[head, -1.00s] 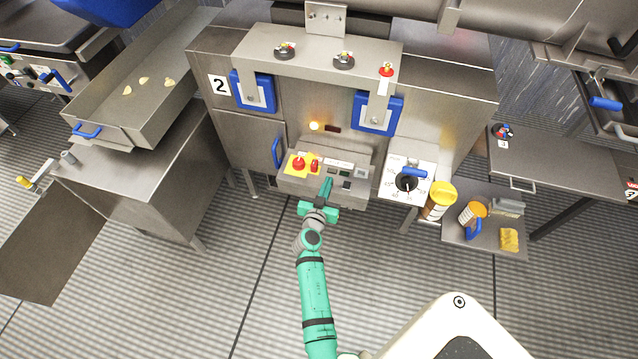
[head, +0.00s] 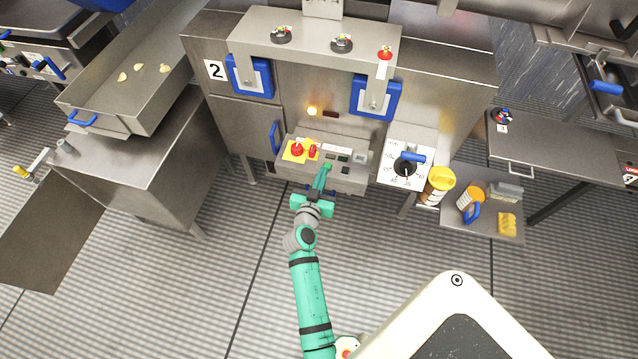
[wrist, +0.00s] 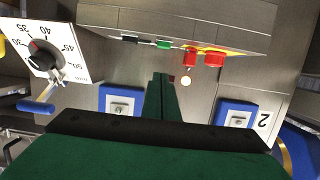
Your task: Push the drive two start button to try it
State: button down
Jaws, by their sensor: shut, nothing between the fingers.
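The machine marked 2 (head: 214,70) carries a sloped control panel (head: 350,178). A green button (head: 330,156) sits in the panel's middle, between red buttons on the left and dark buttons on the right. In the wrist view, which is upside down, the green button (wrist: 163,44) shows near the top. My gripper (head: 327,168) is shut and empty, its fingertips close to the panel just below the green button in the head view. In the wrist view the fingertips (wrist: 160,77) appear apart from the button. I cannot tell the exact gap. No button label is readable.
A big red button (head: 297,149) on a yellow plate and a smaller red one (head: 312,150) are close on the left. An amber light (head: 312,111) glows above the panel.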

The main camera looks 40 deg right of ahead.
jog(key=shift+v, duration=2.25)
jog(key=shift+r, duration=0.1)
jog(key=s+a+f+n+t+y, duration=0.15)
jog(key=s+a, duration=0.25)
jog(key=a, duration=0.4)
jog(key=s+a+n+t+y, duration=0.1)
jog(key=s+a+n+y, duration=0.25)
jog(key=a, duration=0.45)
jog(key=s+a+f+n+t+y, duration=0.15)
jog(key=s+a, duration=0.25)
jog(key=a, duration=0.4)
jog(key=s+a+r+n+t+y, duration=0.2)
jog(key=s+a+r+n+y, duration=0.2)
jog(key=s+a+r, duration=0.4)
jog(key=s+r+y, duration=0.1)
jog(key=s+r, duration=0.6)
jog(key=shift+s+a+y, duration=0.25)
jog(key=shift+y, duration=0.1)
